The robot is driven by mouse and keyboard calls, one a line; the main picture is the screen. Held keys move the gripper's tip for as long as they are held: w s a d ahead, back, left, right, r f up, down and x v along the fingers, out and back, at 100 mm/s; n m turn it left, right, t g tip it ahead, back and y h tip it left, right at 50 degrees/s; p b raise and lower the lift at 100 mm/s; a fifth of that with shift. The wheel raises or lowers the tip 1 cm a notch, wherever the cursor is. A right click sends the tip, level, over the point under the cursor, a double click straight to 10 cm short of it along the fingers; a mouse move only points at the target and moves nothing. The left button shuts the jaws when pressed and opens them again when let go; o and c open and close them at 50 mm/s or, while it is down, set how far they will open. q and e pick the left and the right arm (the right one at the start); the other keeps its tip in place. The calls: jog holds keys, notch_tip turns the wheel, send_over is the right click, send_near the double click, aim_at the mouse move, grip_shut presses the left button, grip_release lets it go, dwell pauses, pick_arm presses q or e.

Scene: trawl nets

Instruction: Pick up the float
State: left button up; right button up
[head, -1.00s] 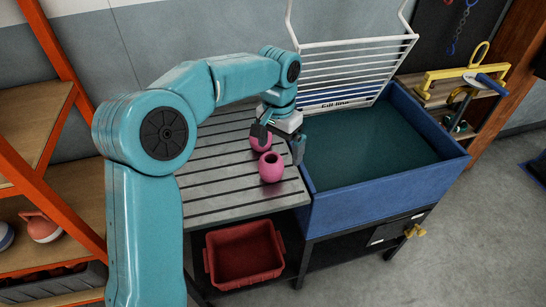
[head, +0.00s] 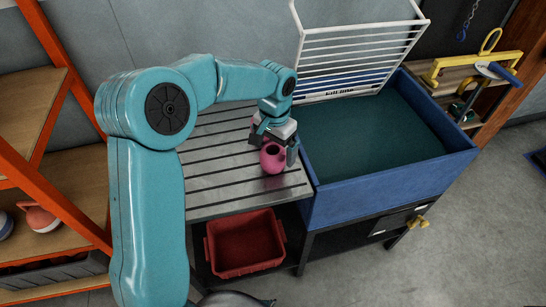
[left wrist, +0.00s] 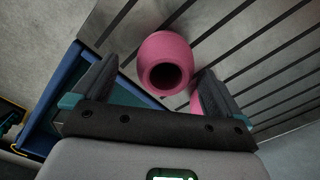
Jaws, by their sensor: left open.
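A pink, rounded float (head: 272,161) with a dark hole stands on the slatted metal top (head: 240,204), close to the blue tank. My left gripper (head: 274,150) is open over it, with a finger on either side. In the left wrist view the float (left wrist: 163,46) shows between the two open fingers (left wrist: 150,88), apart from the left finger. Whether the right finger touches it I cannot tell. A second pink thing (left wrist: 195,103) is mostly hidden behind the right finger. My right gripper is not in view.
A blue tank (head: 400,178) of dark water adjoins the slatted top on the right, with a white rack (head: 357,50) at its back. A red bin (head: 245,265) sits below. Orange-framed shelves (head: 30,170) stand at left.

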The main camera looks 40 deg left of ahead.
pick_arm(q)
jog(key=f, duration=0.5)
jog(key=shift+a+f+p, duration=0.1)
jog(key=shift+a+p, duration=0.25)
jog(key=c, duration=1)
